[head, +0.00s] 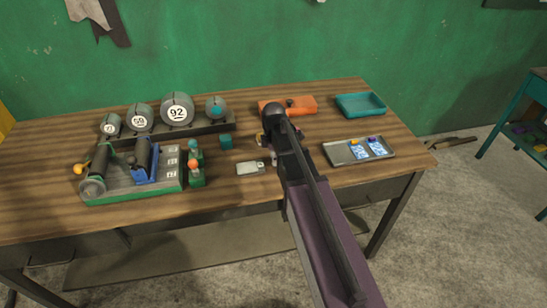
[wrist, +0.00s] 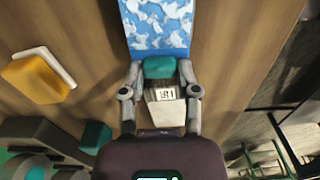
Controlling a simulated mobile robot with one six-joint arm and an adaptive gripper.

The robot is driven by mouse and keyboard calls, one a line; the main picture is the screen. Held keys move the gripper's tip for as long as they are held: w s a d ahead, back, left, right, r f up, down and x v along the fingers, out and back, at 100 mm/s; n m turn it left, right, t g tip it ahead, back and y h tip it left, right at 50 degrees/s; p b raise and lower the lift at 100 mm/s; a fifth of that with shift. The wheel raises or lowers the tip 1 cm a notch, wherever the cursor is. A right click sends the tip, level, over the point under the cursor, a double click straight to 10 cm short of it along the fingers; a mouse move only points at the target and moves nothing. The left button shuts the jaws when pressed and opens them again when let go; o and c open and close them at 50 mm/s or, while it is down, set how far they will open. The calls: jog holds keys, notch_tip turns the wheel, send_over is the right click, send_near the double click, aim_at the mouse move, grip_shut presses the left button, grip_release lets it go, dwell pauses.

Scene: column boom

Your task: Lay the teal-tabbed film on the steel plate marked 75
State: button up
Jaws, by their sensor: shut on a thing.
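In the wrist view, my gripper (wrist: 160,80) is shut on the teal tab (wrist: 159,67) of a blue-and-white film (wrist: 158,25). The film stretches away from the fingers toward the top edge. A pale grey plate with a dark mark (wrist: 164,108) shows between the fingers, below the tab; I cannot read the mark surely. In the head view, my arm hides most of the gripper and the held film. A small grey plate (head: 250,168) lies near the table's front, left of my arm; its marking is too small to read.
A metal tray (head: 385,156) with two blue films stands right of my arm. A teal tray (head: 361,104) and orange box (head: 300,106) lie behind.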

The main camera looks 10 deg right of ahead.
jog(key=o, duration=0.9)
jog(key=shift+o, duration=0.2)
jog(key=shift+o, duration=1.3)
jog(key=shift+r, duration=0.15)
jog(key=shift+r+p, duration=3.4)
jog(key=shift+p, duration=0.15)
jog(key=shift+s, duration=0.1)
